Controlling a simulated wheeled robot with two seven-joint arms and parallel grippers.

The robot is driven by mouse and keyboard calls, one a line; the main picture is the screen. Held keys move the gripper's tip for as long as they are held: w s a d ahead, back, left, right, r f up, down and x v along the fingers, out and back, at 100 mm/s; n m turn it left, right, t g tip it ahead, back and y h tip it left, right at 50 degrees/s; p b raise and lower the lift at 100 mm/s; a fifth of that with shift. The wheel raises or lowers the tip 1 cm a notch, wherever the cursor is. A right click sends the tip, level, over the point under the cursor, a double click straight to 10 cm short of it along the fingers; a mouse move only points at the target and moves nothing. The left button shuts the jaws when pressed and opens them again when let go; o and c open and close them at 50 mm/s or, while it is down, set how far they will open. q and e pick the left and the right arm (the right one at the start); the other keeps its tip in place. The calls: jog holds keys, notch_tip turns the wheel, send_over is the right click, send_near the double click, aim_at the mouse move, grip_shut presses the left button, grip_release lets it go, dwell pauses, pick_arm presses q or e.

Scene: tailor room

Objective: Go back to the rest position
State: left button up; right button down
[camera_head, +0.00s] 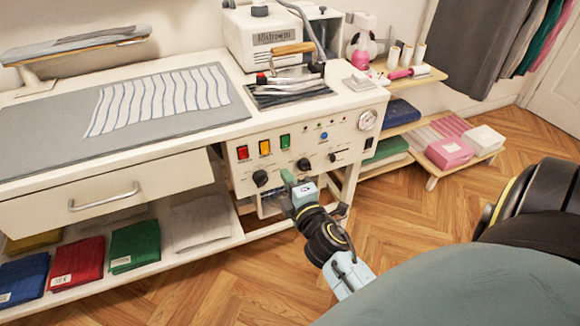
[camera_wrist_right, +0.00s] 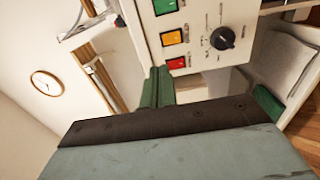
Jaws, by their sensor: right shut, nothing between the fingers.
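My right gripper (camera_head: 288,178) is in front of the white control panel (camera_head: 295,145), just below its coloured buttons and beside a black knob. In the right wrist view its green fingers (camera_wrist_right: 157,88) are together with nothing between them. They point toward the panel, close to the red button (camera_wrist_right: 176,63); I cannot tell whether they touch it. My right arm reaches in from the lower right. My left gripper is not in view.
The panel belongs to a white ironing table with striped cloth (camera_head: 160,100), an iron (camera_head: 290,77) and a boiler (camera_head: 268,38). A drawer (camera_head: 110,195) stands out at left. Folded fabrics lie on the lower shelf (camera_head: 190,252). A side shelf (camera_head: 415,78) stands at right. Wooden floor is clear in front.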

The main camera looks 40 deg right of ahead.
jog(key=shift+s+a, duration=0.15)
jog(key=shift+s, duration=0.25)
